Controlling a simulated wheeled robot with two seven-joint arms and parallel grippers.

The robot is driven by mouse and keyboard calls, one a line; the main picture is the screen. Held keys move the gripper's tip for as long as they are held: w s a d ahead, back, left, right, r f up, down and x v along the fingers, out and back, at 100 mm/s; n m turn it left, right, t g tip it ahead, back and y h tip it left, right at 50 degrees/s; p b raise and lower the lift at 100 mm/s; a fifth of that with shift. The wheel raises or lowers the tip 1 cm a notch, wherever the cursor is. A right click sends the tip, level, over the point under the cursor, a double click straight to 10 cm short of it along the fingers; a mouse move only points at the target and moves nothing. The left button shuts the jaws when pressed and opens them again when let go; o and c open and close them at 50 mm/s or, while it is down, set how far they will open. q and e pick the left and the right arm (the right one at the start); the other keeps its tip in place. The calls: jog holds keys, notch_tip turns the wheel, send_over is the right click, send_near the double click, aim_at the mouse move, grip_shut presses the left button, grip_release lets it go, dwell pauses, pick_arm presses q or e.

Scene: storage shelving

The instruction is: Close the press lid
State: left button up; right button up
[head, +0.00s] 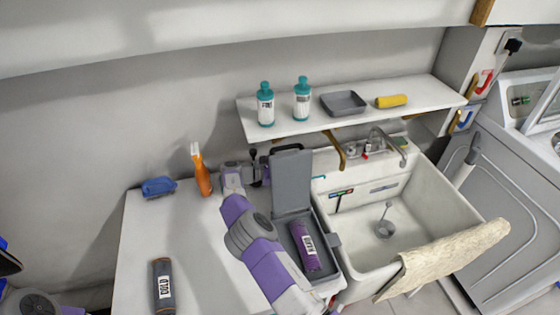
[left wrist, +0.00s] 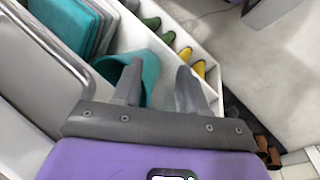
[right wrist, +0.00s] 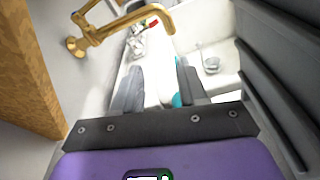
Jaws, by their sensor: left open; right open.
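The grey press (head: 326,284) stands on the white counter beside the sink. Its lid (head: 292,180) is open and stands upright at the back. A purple roll with a white label (head: 306,246) lies in the press body. My right arm reaches past the press's left side. My right gripper (head: 262,172) is just left of the upright lid; whether they touch is unclear. Its fingers are apart and empty in the right wrist view (right wrist: 158,84), with a grey ribbed surface close on the right. My left gripper (left wrist: 157,86) is open and empty, away from the press.
An orange bottle (head: 201,172), a blue item (head: 158,187) and a dark labelled roll (head: 163,286) are on the counter. A shelf (head: 350,115) with bottles, tray and yellow roll hangs above the sink (head: 420,212). A towel (head: 445,258) drapes over the sink's front.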

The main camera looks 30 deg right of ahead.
notch_tip(320, 180, up, 4)
jog(key=a+g+h+b, duration=0.2)
jog(key=a+h, duration=0.1)
jog(key=h, duration=0.3)
jog(key=g+h+b, duration=0.2)
jog(key=g+h, duration=0.2)
send_near(282, 150)
jog(key=d+r, duration=0.1)
jog(key=d, duration=0.1)
jog(key=shift+m, duration=0.4)
jog(key=p+x, duration=0.2)
jog(key=x, duration=0.4)
jog(key=shift+w, duration=0.1)
pick_arm(q)
jog(key=shift+s+a+f, duration=0.1)
jog(key=shift+a+f, duration=0.05)
jog(key=shift+f, duration=0.6)
jog(key=shift+a+f, duration=0.1)
jog(key=shift+f, duration=0.6)
pick_arm(e)
jog(key=shift+d+r, duration=0.4)
jog(key=shift+d, duration=0.05)
grip_shut()
